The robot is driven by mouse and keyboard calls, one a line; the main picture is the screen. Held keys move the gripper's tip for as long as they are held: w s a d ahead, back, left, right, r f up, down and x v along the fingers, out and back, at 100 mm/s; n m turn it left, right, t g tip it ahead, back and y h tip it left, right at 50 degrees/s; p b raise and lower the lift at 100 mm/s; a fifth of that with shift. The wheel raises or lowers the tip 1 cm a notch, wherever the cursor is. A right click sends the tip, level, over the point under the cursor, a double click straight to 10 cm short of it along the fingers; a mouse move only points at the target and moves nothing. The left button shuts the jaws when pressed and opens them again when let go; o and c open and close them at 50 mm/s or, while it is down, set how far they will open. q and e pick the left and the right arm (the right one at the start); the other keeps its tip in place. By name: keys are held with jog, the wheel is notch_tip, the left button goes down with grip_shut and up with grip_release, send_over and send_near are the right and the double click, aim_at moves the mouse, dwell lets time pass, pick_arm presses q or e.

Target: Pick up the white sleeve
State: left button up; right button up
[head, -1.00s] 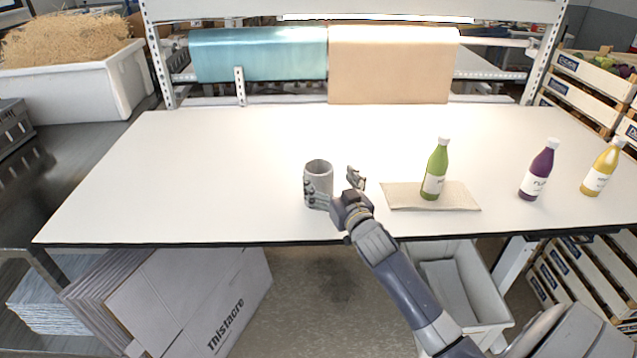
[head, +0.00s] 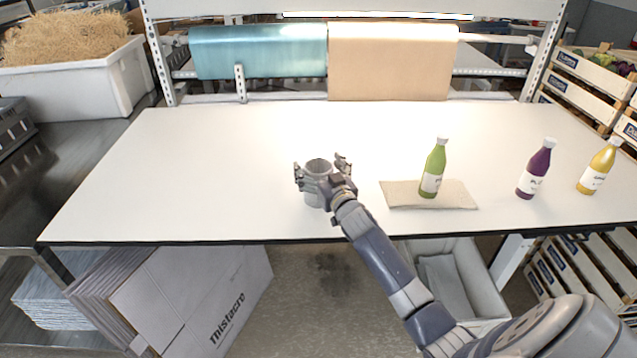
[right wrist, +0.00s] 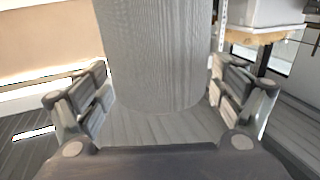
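The sleeve (head: 317,194) is a pale grey-white ribbed cylinder, open at the top, standing upright near the table's front edge in the head view. It fills the upper middle of the right wrist view (right wrist: 152,55). My right gripper (head: 322,165) is open, with one finger on each side of the sleeve. The gripper palm and fingers hide part of the sleeve in the head view. My left gripper is not in view.
A green bottle (head: 433,170) stands on a beige folded sheet (head: 460,200) to the right. A purple bottle (head: 535,170) and a yellow bottle (head: 598,168) stand farther right. The left part of the white table (head: 180,180) is clear.

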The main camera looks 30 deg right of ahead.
jog(key=c, duration=0.7)
